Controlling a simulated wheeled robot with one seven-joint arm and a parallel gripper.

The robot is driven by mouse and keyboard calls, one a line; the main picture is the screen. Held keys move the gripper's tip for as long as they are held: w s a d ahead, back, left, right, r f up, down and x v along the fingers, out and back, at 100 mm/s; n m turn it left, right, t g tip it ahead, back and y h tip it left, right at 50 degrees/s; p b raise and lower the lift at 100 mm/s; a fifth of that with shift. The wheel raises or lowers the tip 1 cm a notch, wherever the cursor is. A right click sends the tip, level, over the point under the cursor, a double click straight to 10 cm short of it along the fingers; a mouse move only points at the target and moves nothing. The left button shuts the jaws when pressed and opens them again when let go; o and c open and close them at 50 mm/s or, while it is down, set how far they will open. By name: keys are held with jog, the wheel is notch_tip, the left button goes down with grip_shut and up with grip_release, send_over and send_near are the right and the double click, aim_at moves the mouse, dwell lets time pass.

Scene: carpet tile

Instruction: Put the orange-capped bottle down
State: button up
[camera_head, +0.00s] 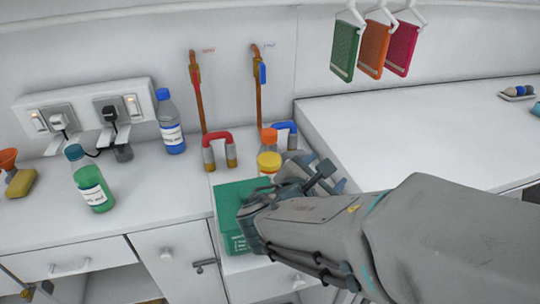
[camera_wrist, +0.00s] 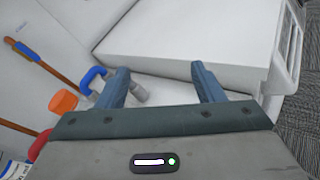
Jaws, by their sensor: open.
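The orange-capped bottle (camera_head: 269,161) stands upright on the white counter, behind the green box, with yellow contents or label showing. Its lower part is partly hidden by the box and my gripper. In the wrist view its orange cap (camera_wrist: 63,101) is left of the left finger, outside the jaws. My gripper (camera_head: 318,176) is open just to the right of the bottle.
Red (camera_head: 219,150) and blue (camera_head: 285,128) horseshoe magnets stand near the bottle. A blue-liquid bottle (camera_head: 170,122) and a green-liquid bottle (camera_head: 90,180) are left. A raised white block (camera_head: 400,130) is right. Coloured pads (camera_head: 374,48) hang above.

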aim_at(270, 129)
jog(key=a+n+t+y, duration=0.2)
jog(key=a+n, duration=0.1)
jog(key=a, duration=0.1)
jog(key=w+a+n+t+y+b, duration=0.1)
jog(key=a+n+y, duration=0.1)
jog(key=a+n, duration=0.1)
jog(key=w+a+n+t+y, duration=0.1)
jog(key=a+n+t, duration=0.1)
jog(key=a, duration=0.3)
jog(key=shift+n+t+y, duration=0.3)
jog(key=shift+n+y, duration=0.1)
jog(key=shift+n, duration=0.3)
jog(key=shift+w+a+r, duration=0.1)
jog(key=shift+a+r, duration=0.05)
jog(key=w+p, duration=0.2)
jog(key=p, duration=0.2)
jog(key=shift+w+d+r, duration=0.1)
jog(key=shift+d, duration=0.1)
jog(key=w, duration=0.2)
jog(key=w+p, duration=0.1)
jog(key=w, duration=0.1)
jog(key=w+d+p, duration=0.1)
jog(key=w, duration=0.1)
jog(key=shift+f, duration=0.25)
jog(key=shift+w+f+p, duration=0.15)
jog(key=shift+w+p, duration=0.4)
jog(key=shift+w, duration=0.75)
jog(key=shift+w+f+p, duration=0.1)
jog(key=shift+w+p, duration=0.45)
jog(key=shift+w, duration=0.75)
